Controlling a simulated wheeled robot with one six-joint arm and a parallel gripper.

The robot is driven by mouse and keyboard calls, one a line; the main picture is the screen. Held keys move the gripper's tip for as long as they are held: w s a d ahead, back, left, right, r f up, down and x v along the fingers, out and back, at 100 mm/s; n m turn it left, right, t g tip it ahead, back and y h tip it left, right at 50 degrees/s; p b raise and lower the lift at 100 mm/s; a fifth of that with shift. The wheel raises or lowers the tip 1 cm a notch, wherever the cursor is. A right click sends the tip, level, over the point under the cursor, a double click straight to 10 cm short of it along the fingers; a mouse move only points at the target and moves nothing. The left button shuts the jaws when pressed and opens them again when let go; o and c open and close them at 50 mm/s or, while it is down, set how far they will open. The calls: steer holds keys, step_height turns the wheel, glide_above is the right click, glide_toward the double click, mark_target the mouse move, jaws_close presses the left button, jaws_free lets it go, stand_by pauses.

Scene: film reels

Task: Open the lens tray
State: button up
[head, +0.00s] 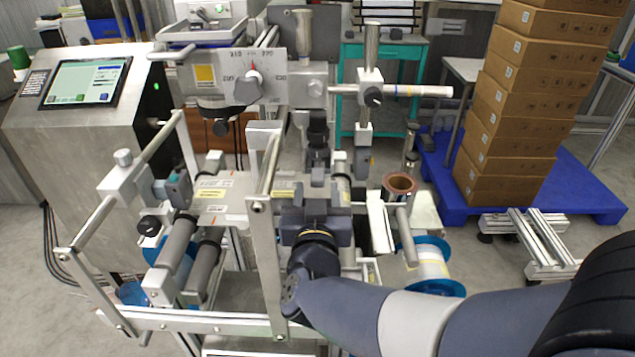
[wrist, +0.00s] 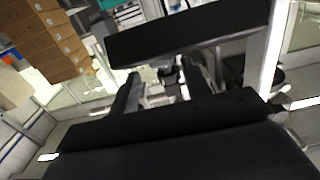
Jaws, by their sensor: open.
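I cannot pick out a lens tray with certainty in either view. My gripper (head: 317,193) is in the middle of the head view, reaching into the metal machine (head: 225,195) just right of an upright frame bar (head: 263,225). Its dark fingers point away from me, spread apart, with nothing clearly held. In the wrist view my gripper (wrist: 165,82) shows two dark fingers apart, with pale metal parts beyond them. Dark bars of my gripper hide much of that view. Whether the fingers touch the machine cannot be told.
A touchscreen cabinet (head: 80,90) stands at the left. A blue-flanged reel (head: 432,268) is right of my gripper. Stacked cartons (head: 515,130) stand on a blue pallet (head: 590,195) at the right. Rails and rollers crowd the space around my gripper.

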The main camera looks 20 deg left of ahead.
mark_target(317, 182)
steer(key=shift+x, duration=2.15)
steer(key=shift+c, duration=0.4)
jaws_close()
